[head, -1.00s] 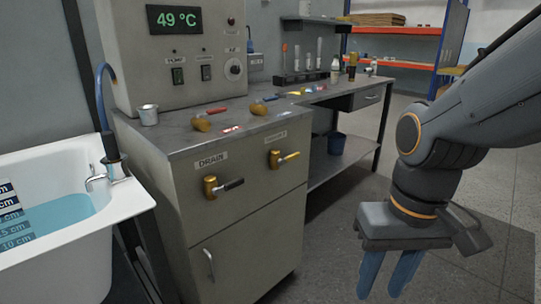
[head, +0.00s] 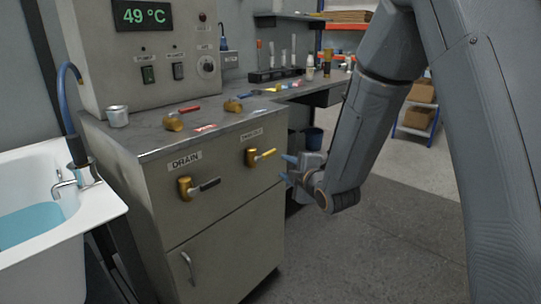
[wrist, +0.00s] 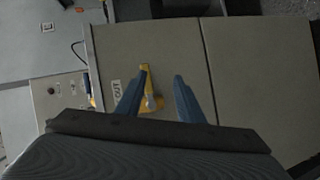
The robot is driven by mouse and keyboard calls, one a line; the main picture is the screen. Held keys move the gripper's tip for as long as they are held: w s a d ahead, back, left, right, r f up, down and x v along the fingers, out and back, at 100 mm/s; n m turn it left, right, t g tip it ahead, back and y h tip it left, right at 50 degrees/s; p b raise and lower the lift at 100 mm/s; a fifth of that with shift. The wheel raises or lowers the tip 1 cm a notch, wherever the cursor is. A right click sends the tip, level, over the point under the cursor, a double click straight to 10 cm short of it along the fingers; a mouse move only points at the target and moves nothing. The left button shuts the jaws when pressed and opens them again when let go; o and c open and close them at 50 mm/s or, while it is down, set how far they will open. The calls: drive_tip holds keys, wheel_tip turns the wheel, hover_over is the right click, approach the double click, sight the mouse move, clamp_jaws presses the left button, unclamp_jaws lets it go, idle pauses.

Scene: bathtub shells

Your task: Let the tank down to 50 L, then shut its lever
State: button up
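A white tub (head: 100,205) with blue water (head: 28,222) is at the left of the head view; no level scale shows now. On the cabinet front, a brass valve with a black lever (head: 209,184) sits under the DRAIN label (head: 185,162). My gripper (head: 286,167) is open, just right of the yellow lever. In the wrist view, the yellow lever (wrist: 145,76) shows between my gripper's spread fingers (wrist: 158,76), apparently ungripped.
The cabinet top (head: 150,140) carries a metal cup (head: 117,116) and two more valves with a red lever (head: 189,109) and a blue lever (head: 254,111). A panel above reads 49 °C. A bench with tubes (head: 280,72) stands behind.

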sight(271, 155)
drive_tip(key=w+a+n+y, duration=0.1)
drive_tip(key=w, duration=0.1)
drive_tip(key=w+a+n+t, duration=0.1)
drive_tip(key=w+a, duration=0.1)
drive_tip(key=w, duration=0.1)
drive_tip(key=w+a+n+y, duration=0.1)
drive_tip(key=w+a, duration=0.1)
drive_tip(key=shift+w+a+r+n+t+y, duration=0.25)
drive_tip(key=shift+w+r+n+t+y, duration=0.05)
drive_tip(key=shift+w+r+t, duration=0.1)
clamp_jaws()
